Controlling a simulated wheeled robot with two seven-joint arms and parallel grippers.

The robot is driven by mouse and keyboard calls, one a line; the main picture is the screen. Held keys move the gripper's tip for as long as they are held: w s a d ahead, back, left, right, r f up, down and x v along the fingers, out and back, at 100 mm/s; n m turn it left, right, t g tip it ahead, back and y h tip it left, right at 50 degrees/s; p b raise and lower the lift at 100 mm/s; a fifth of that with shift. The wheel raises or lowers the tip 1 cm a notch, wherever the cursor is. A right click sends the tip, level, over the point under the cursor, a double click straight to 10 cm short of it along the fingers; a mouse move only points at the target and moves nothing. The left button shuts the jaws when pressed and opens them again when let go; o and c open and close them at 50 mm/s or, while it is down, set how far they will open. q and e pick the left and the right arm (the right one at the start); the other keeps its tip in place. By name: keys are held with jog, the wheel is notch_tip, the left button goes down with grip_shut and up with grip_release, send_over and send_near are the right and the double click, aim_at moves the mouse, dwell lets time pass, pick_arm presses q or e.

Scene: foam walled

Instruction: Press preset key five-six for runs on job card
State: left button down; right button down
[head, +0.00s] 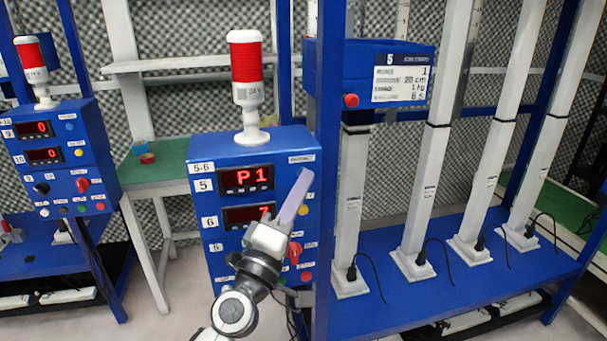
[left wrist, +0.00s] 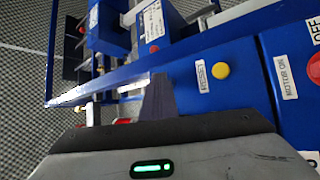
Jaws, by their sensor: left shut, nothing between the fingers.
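The blue 5-6 control box (head: 215,160) stands at centre in the head view. Its upper display (head: 248,178) reads P1; its lower display (head: 250,214) shows a 7, partly covered by my gripper. A yellow button, seemingly the preset key (left wrist: 220,69), shows in the left wrist view beside a label that seems to read PRESET; the head view shows it too (head: 303,210). My left gripper (head: 303,180) is shut and empty, its fingertips in front of the box's upper right, above the yellow button. I cannot tell whether they touch. The job card (head: 402,80) shows 1, 20 cm, 1 kg, 8 s. My right gripper is out of view.
A red-and-white beacon (head: 246,85) tops the box. A blue post (head: 328,180) rises close to its right. A red knob (head: 294,252) is low on the box. A second blue control box (head: 60,150) and a green-topped table (head: 165,170) are left.

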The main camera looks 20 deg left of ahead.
pick_arm(q)
jog(key=shift+s+d, duration=0.35)
jog(key=shift+s, duration=0.25)
jog(key=s+d, duration=0.2)
jog(key=s+p, duration=0.1)
jog(key=s, duration=0.1)
jog(key=shift+s+d, duration=0.1)
jog(key=shift+d, duration=0.3)
dwell(0.6)
